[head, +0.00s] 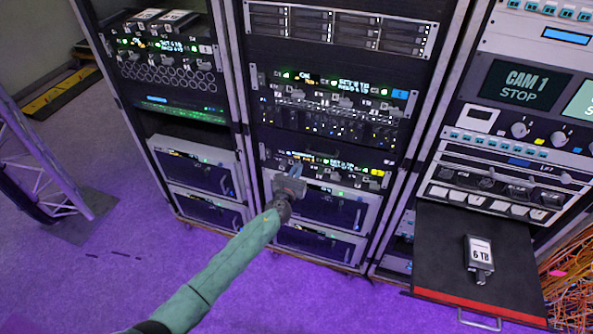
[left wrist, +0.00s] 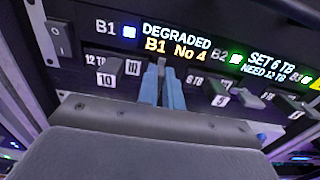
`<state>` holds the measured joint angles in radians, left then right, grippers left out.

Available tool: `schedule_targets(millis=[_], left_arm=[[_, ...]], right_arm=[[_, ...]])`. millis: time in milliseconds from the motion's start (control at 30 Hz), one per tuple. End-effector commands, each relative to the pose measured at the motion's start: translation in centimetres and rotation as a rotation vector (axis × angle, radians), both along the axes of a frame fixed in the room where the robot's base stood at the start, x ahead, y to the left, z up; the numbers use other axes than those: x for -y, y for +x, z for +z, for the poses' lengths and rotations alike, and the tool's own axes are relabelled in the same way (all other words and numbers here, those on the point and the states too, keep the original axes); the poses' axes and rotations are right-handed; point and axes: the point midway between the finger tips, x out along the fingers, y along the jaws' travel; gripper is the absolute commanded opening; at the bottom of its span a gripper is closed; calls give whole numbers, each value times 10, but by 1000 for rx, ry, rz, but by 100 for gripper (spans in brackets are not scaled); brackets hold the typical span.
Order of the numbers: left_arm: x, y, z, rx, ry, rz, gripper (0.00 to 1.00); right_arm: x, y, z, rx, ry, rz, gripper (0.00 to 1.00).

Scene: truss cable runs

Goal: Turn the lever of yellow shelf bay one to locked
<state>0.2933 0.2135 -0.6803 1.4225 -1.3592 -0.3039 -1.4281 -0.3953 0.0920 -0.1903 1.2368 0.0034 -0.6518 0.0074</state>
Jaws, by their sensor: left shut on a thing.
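The yellow shelf (head: 335,167) is the lower lit row in the middle rack, with a yellow tag (head: 377,173) at its right end. My left gripper (head: 294,172) is at the left part of this shelf. In the left wrist view its two blue fingers (left wrist: 162,88) are shut on a small grey lever (left wrist: 161,66), which stands about upright between the tips. The lever is mostly hidden by the fingers. The display (left wrist: 175,42) above reads "DEGRADED B1 No 4", with a B1 label to its left. My right gripper is in neither view.
Other dark levers (left wrist: 215,88) stand to the right along the row. In the head view, a pulled-out black tray (head: 440,265) with a 6 TB drive (head: 479,258) juts out at right.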

Motion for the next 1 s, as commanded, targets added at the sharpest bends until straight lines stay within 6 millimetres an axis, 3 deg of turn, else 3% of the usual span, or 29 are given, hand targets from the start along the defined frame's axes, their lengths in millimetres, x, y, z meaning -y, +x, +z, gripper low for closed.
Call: schedule_targets(millis=[267, 1000], left_arm=[[-1, 0, -2, -21, -65, 0, 0], [-6, 2, -6, -218, -675, 0, 0]], right_arm=[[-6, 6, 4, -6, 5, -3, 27], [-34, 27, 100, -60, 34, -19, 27]])
